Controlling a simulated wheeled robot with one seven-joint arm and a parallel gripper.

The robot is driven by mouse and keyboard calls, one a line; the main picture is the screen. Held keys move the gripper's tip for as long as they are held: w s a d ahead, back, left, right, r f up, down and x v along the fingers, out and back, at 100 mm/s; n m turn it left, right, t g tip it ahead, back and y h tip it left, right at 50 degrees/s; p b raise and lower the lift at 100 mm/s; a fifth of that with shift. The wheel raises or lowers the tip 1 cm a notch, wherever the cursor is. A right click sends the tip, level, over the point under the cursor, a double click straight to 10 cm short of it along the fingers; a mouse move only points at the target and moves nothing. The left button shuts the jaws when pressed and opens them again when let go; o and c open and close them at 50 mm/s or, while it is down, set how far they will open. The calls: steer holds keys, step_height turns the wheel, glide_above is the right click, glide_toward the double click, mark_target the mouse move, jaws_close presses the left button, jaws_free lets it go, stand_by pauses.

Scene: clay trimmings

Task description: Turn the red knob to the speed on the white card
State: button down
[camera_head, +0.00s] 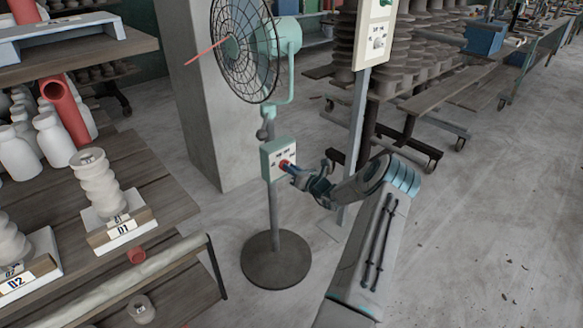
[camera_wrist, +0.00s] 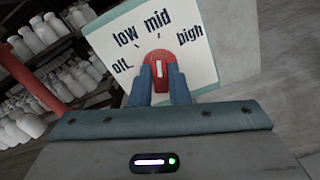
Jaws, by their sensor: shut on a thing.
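The red knob (camera_wrist: 160,62) sits on the white speed panel (camera_wrist: 212,72), marked off, low, mid and high. Its white mark points up the picture, roughly toward "mid". The panel also shows in the head view (camera_head: 267,163), on the stand of the green fan (camera_head: 284,38). My gripper (camera_wrist: 161,84) is shut on the knob, one blue finger on each side. In the head view my gripper (camera_head: 293,171) reaches the panel from the right. A white card (camera_head: 379,37) is on a board on a post right of the fan; its writing is too small to read.
The fan's round base (camera_head: 276,262) stands on the floor. A wooden shelf (camera_head: 165,200) with pottery is at left, and a red tube (camera_head: 66,108) leans there. A concrete pillar (camera_head: 205,110) stands behind the fan.

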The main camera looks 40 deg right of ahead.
stand_by(0.4)
steer(key=c, duration=1.4)
jaws_free()
steer(key=s, duration=0.9)
steer(key=s+d+p, duration=0.1)
steer(key=s, duration=0.3)
steer(key=shift+s, duration=0.4)
steer(key=shift+f, duration=0.1)
